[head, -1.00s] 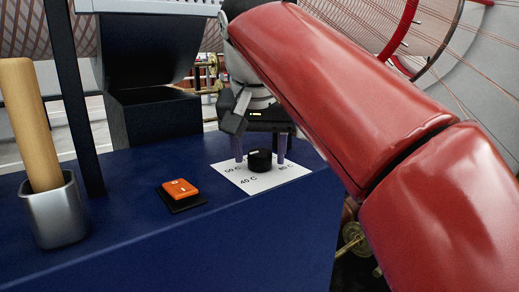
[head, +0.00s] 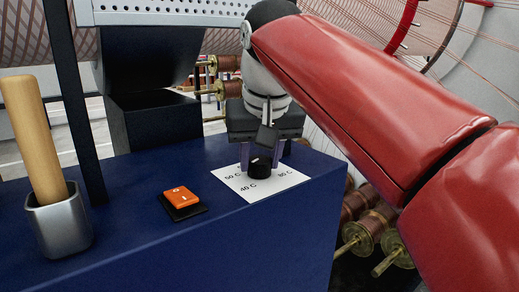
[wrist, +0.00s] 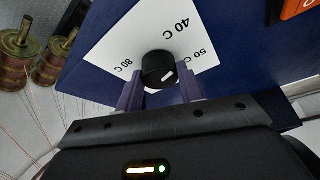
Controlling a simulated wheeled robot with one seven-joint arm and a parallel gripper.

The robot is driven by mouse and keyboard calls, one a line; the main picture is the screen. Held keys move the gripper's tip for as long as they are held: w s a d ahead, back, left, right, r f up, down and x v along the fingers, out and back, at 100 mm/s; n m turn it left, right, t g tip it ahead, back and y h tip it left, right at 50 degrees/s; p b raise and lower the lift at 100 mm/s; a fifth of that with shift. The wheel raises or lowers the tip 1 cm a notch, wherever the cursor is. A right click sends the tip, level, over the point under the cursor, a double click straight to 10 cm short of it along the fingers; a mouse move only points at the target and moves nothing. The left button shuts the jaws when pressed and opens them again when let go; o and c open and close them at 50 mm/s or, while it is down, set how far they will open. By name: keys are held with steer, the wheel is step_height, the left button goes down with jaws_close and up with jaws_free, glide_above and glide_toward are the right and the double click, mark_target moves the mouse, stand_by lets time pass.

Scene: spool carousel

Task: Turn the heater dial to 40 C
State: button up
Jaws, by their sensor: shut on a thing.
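The heater dial (head: 260,169) is a small black round knob on a white card (head: 233,184) marked 40 C, 50 C and 80 C. The card lies on a dark blue top. In the wrist view the dial (wrist: 157,69) has a white mark at its lower right, on the side away from the 40 C label and nearer the 50 C side. My gripper (head: 261,160) points down over the dial, with one finger on each side of it, shut on it. The fingers also show in the wrist view (wrist: 160,92). The exact contact is partly hidden.
An orange switch (head: 180,197) sits on the blue top (head: 130,235) left of the card. A metal cup (head: 60,220) with a wooden handle (head: 35,140) and a dark post (head: 78,110) stand further left. Copper spools (head: 370,225) sit beyond the right edge.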

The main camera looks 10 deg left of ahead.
steer(key=shift+r+n+g+y+p, duration=0.1)
steer(key=shift+n+g+y+p, duration=0.4)
steer(key=shift+n, duration=0.7)
steer(key=o, duration=1)
steer(key=p+v, duration=0.2)
steer(key=v, duration=0.5)
steer(key=shift+s+d+r+p, duration=0.1)
steer(key=shift+s+r+p, duration=0.05)
steer(key=shift+r+p, duration=0.15)
